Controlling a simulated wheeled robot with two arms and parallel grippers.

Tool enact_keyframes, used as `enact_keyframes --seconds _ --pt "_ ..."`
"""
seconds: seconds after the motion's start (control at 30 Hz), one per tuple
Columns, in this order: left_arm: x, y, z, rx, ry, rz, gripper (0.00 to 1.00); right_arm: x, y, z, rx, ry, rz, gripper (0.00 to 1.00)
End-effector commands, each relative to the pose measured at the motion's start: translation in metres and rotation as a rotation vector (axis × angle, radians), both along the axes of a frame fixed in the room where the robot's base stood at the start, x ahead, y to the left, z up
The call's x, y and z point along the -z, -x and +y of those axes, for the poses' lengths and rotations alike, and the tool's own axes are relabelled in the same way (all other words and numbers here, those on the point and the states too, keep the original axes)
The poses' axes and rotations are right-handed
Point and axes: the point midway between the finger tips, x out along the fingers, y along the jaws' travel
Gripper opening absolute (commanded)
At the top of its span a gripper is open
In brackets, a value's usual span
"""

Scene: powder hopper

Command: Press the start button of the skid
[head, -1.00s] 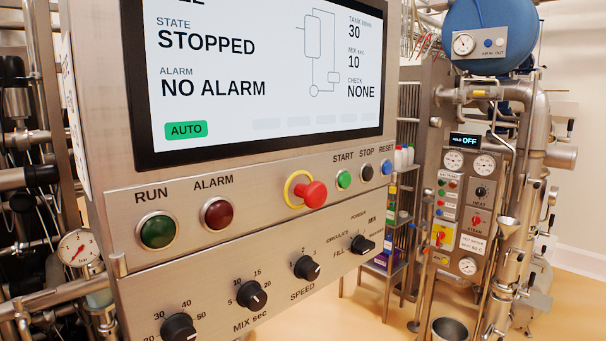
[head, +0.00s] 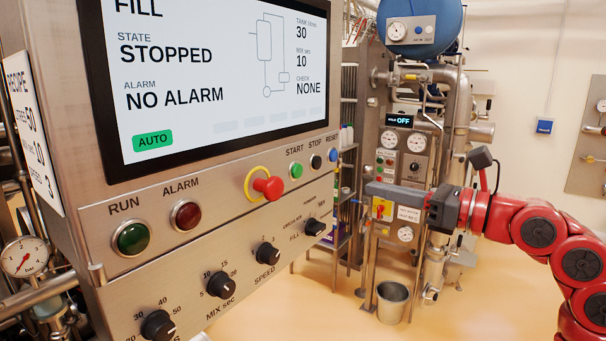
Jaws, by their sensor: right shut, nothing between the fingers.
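The green START button (head: 296,170) is on the steel control panel (head: 225,190), between the red emergency stop knob (head: 268,187) and the black STOP button (head: 315,161). The screen (head: 205,75) reads FILL, STOPPED, NO ALARM and AUTO. My right gripper (head: 372,189) comes in from the right on a red arm. It is shut and empty, with its tip pointing left toward the panel. It is to the right of the START button and apart from it. My left gripper is not in view.
The blue RESET button (head: 333,154) is nearest the gripper. Below are several black selector knobs (head: 268,253). Behind my right gripper stands a second steel unit with gauges (head: 389,139). A bucket (head: 391,302) is on the open floor. A pressure gauge (head: 25,257) is at left.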

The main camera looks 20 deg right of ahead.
Motion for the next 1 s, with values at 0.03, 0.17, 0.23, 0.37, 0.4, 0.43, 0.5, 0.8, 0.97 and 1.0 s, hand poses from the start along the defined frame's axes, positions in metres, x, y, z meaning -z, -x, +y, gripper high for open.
enact_keyframes --seconds 0.03,0.17,0.23,0.37,0.4,0.43,0.5,0.8,0.97,1.0 --pt "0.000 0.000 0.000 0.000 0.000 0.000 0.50 0.000 0.000 0.000 -0.001 -0.001 0.001 0.00" --pt "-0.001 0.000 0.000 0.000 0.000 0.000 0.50 0.000 -0.001 0.001 -0.002 -0.002 0.001 0.00" --pt "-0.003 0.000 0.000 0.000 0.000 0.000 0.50 -0.001 -0.004 0.003 -0.003 -0.002 0.001 0.00" --pt "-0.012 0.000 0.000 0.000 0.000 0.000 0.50 -0.003 -0.016 0.014 -0.006 -0.003 0.002 0.00" --pt "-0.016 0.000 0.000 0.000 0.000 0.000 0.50 -0.003 -0.022 0.018 -0.006 -0.004 0.002 0.00" --pt "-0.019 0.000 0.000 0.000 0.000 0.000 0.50 -0.004 -0.027 0.022 -0.007 -0.005 0.002 0.00" --pt "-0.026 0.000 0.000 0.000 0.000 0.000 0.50 -0.004 -0.039 0.032 -0.008 -0.005 0.004 0.00" --pt "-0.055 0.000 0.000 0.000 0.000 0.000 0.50 -0.004 -0.087 0.070 -0.007 -0.004 0.005 0.00" --pt "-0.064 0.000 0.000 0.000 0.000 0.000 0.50 -0.002 -0.103 0.082 -0.006 -0.004 0.003 0.00" --pt "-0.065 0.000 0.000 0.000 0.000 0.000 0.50 -0.002 -0.105 0.083 -0.005 -0.004 0.003 0.00"
